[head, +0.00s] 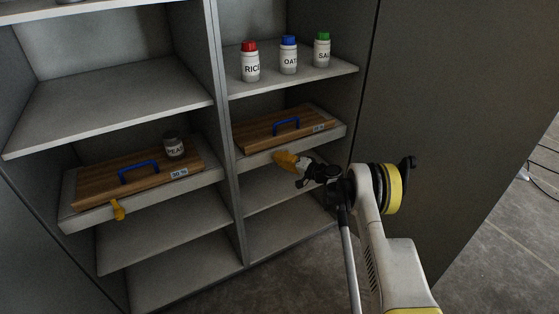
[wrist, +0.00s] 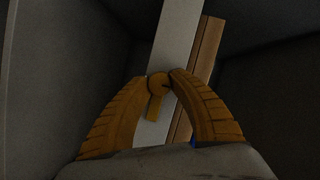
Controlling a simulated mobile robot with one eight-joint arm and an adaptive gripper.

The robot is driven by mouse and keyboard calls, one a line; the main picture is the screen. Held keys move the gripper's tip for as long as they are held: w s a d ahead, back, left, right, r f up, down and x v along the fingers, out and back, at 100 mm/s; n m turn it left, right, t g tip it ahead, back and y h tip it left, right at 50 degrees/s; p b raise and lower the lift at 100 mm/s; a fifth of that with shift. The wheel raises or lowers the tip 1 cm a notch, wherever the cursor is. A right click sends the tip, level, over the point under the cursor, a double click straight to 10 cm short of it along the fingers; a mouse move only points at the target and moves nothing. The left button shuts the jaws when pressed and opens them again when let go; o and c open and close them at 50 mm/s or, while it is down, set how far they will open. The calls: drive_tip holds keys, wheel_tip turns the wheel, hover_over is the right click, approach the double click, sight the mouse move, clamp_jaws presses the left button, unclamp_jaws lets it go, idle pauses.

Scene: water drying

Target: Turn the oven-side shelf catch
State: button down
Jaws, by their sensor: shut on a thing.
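My gripper (head: 282,159) reaches the front edge of the right-hand middle shelf (head: 334,134). In the wrist view its two orange fingers close on a yellow catch (wrist: 154,106) on the pale shelf edge. The catch has a round pivot between the fingertips, and its tab sticks out below them. In the head view my gripper hides this catch. A second yellow catch (head: 118,210) hangs down from the left-hand shelf edge. No oven shows, so I cannot tell which side is the oven side.
Wooden boards with blue handles lie on the right shelf (head: 262,131) and left shelf (head: 100,188). A jar (head: 173,147) stands on the left board. Rice (head: 250,65), oats (head: 288,57) and salt (head: 322,52) jars stand above. A divider (head: 229,180) separates the columns.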

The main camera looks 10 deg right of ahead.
drive_tip(key=shift+a, duration=0.1)
drive_tip(key=c, duration=1.1)
unclamp_jaws()
drive_tip(key=v, duration=1.2)
